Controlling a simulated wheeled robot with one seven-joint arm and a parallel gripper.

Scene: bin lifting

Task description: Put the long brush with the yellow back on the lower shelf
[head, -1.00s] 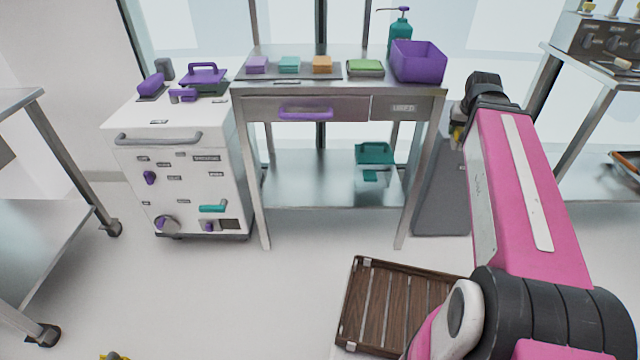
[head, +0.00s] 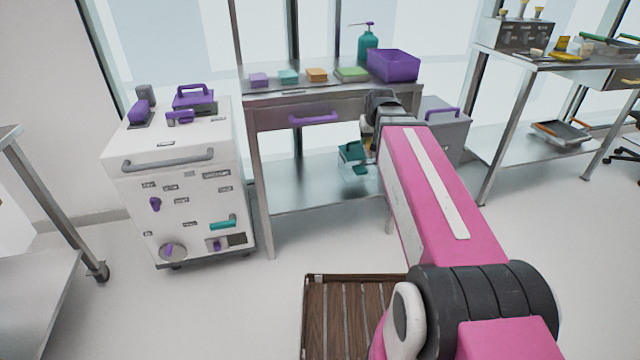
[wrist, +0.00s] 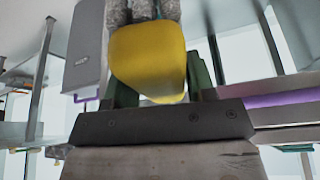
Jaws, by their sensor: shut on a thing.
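The brush with the yellow back (wrist: 150,60) is in the wrist view, with grey bristles (wrist: 140,10) at the top edge. My gripper (wrist: 160,92) is shut on it, with dark green fingers on both sides of the yellow back. In the head view my wrist is in front of the right part of the steel table, and the brush is mostly hidden. The table's lower shelf (head: 300,195) is visible under the drawer. A teal caddy (head: 352,152) is at its right part, partly behind my arm.
A white cabinet (head: 180,190) stands left of the table, and a grey bin (head: 448,125) stands right of it. A purple box (head: 393,66) and a teal bottle (head: 368,45) are on the tabletop. The shelf's left part is clear.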

